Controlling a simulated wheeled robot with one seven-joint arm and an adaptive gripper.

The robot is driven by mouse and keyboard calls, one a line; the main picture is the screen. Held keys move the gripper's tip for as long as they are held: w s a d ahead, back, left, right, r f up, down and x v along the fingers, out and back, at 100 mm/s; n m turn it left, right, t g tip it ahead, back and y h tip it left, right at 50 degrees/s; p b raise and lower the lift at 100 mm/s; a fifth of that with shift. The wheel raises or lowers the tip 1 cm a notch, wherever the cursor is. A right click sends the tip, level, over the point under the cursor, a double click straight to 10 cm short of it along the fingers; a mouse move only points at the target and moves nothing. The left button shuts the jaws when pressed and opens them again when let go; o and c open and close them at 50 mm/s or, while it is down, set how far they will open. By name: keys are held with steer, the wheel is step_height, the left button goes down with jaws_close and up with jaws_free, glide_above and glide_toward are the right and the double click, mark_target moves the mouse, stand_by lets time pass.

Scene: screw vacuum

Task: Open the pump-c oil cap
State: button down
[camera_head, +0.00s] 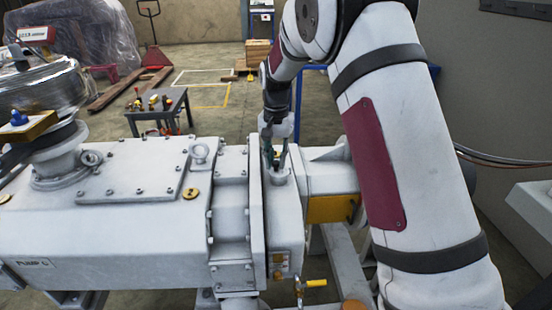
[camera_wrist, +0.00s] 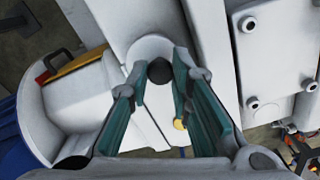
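The grey pump, labelled PUMP C (camera_head: 33,262), fills the lower left of the head view. A small round boss (camera_head: 279,178) stands on top of its right end section. My gripper (camera_head: 275,160) points down over this boss. In the wrist view a dark round knob, probably the oil cap (camera_wrist: 160,71), sits on the pale round boss (camera_wrist: 150,47). My green-padded fingers (camera_wrist: 159,80) are apart on either side of the knob, with a visible gap; I see no grip on it. In the head view the fingers largely hide the cap.
A yellow-handled valve (camera_head: 315,283) is low at the front. A small table with tools (camera_head: 160,112) stands behind. The floor behind is partly clear.

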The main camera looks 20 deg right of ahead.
steer(key=shift+d+r, duration=0.1)
steer(key=d+y, duration=0.1)
steer(key=y, duration=0.1)
steer(key=d+r+y, duration=0.1)
steer(key=y, duration=0.1)
steer(key=shift+s+d+t, duration=0.1)
steer(key=shift+s+t, duration=0.1)
steer(key=shift+t, duration=0.2)
steer(key=d+y, duration=0.1)
steer(key=y, duration=0.1)
steer(key=d+t+y, duration=0.1)
steer(key=y, duration=0.1)
steer(key=shift+s+d+r+y+b, duration=0.2)
steer(key=shift+y+b, duration=0.1)
steer(key=shift+b, duration=0.1)
steer(key=shift+s+d+f+t+y+b, duration=0.15)
steer(key=shift+d+f+t+y+b, duration=0.4)
steer(key=shift+y, duration=1)
steer(key=shift+s+d+f+t+y+b, duration=0.2)
steer(key=shift+d+y+b, duration=0.6)
steer(key=shift+y, duration=0.8)
steer(key=shift+s+d+f+t+y+b, duration=0.15)
steer(key=shift+d+f+y+b, duration=0.5)
steer(key=shift+y, duration=0.9)
steer(key=shift+d+r, duration=0.15)
steer(key=shift+r, duration=0.05)
steer(key=c, duration=1.4)
jaws_free()
steer(key=shift+c, duration=0.2)
steer(key=shift+f, duration=0.1)
